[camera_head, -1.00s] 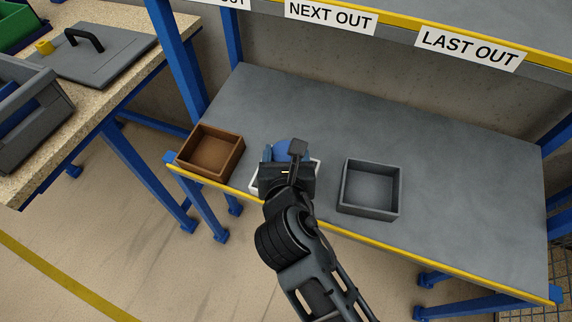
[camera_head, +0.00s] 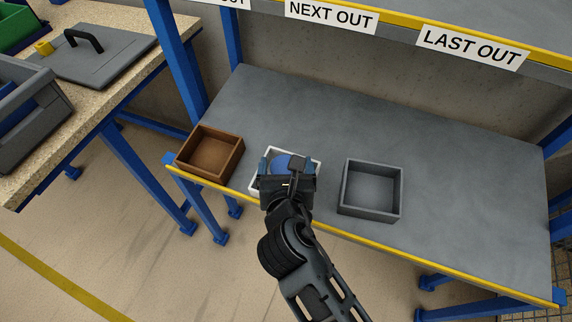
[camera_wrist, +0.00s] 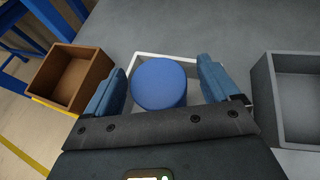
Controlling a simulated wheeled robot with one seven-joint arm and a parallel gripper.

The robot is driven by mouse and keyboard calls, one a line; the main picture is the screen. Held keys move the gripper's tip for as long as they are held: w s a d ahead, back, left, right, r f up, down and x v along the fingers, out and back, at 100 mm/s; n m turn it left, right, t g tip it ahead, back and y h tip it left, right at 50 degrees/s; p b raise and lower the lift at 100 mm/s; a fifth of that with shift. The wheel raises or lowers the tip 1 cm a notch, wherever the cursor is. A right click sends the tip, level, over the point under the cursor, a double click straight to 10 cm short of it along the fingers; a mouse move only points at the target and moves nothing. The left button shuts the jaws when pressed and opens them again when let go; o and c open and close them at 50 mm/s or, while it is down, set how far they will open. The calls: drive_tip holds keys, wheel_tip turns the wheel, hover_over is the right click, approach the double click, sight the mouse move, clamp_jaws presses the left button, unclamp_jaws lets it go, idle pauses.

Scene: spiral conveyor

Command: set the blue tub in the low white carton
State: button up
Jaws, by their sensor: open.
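The blue tub (camera_wrist: 159,83) is round with a flat top. In the wrist view it sits inside the outline of the low white carton (camera_wrist: 187,60), and the white rim shows behind and beside it. In the head view the tub (camera_head: 280,162) and carton (camera_head: 297,151) are partly hidden by my gripper (camera_head: 286,167). My gripper (camera_wrist: 165,88) is open, with one blue-padded finger on each side of the tub. A gap shows between the tub and the right finger; the left finger is close to it. I cannot tell whether the tub rests on the carton's floor.
A brown box (camera_head: 211,154) stands left of the carton and a grey box (camera_head: 370,190) right of it, both on the grey shelf (camera_head: 465,190). The shelf's yellow front edge (camera_head: 340,231) is near. The shelf's right part is clear. A side table (camera_head: 105,95) stands at left.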

drive_tip(key=v, duration=1.2)
drive_tip(key=shift+s+f, duration=0.1)
drive_tip(key=s+d+f+m+g+y, duration=0.15)
drive_tip(key=s+d+f+m, duration=0.25)
drive_tip(key=s+d+m, duration=0.85)
drive_tip(key=s+d+r+m+t+h, duration=0.1)
drive_tip(key=s+d+r+m, duration=0.3)
drive_tip(key=m, duration=0.8)
drive_tip(key=s+d+r+m+t+h, duration=0.1)
drive_tip(key=s+d+r+m+t, duration=0.1)
drive_tip(key=s+d+r+m, duration=0.3)
drive_tip(key=s+r+m, duration=0.3)
drive_tip(key=s+m, duration=0.1)
drive_tip(key=m, duration=0.3)
drive_tip(key=shift+d+r, duration=0.25)
drive_tip(key=shift+r, duration=0.15)
